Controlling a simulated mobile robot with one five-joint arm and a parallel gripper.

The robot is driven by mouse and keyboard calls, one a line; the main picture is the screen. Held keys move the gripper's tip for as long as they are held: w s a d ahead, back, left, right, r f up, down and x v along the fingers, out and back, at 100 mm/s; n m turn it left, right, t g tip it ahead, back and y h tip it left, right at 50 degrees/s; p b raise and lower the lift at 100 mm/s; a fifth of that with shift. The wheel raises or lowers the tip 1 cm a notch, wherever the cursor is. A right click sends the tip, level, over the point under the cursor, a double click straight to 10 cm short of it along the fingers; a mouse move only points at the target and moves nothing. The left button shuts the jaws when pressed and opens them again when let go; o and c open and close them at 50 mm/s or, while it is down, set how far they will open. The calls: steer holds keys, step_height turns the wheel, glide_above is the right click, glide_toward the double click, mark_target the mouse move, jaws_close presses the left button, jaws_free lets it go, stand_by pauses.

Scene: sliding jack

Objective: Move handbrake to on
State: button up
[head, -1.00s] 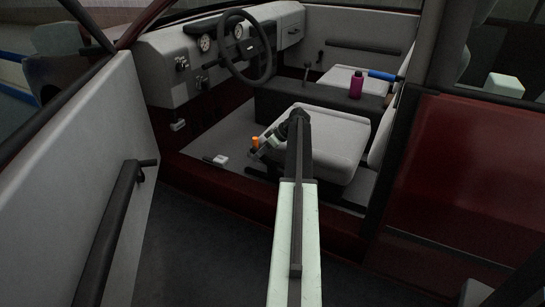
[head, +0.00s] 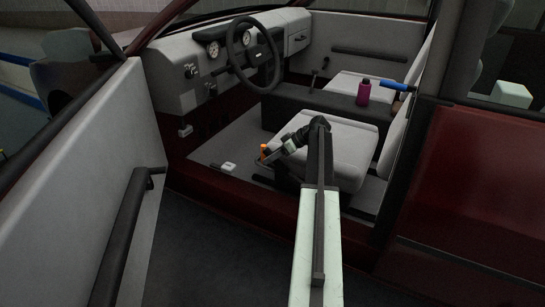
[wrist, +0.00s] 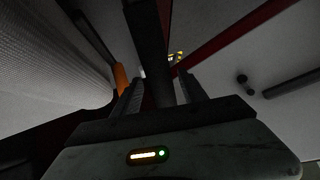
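I cannot tell for certain which part is the handbrake. An orange-ended part (head: 265,149) stands low beside the front of the near seat, and a blue handle (head: 397,87) sits at the backrest by the centre console. My gripper (head: 272,157) is low beside the near seat cushion, close to the orange part. In the wrist view the two fingers (wrist: 161,88) stand apart, with a dark bar (wrist: 150,35) running between or beyond them. The orange part (wrist: 121,77) shows just outside the left finger. No grip on either part is visible.
The near seat (head: 335,145) is right beside my arm. The steering wheel (head: 252,55) and dashboard are ahead. A small white item (head: 229,167) lies on the floor. The open door (head: 75,165) bounds the left.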

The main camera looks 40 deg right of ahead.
steer(key=shift+s+d+r+p, duration=0.1)
steer(key=shift+s+r+p, duration=0.1)
steer(key=shift+r+p, duration=0.2)
steer(key=p+v, duration=0.4)
steer(key=v, duration=0.3)
steer(key=shift+f, duration=0.15)
steer(key=shift+d, duration=0.15)
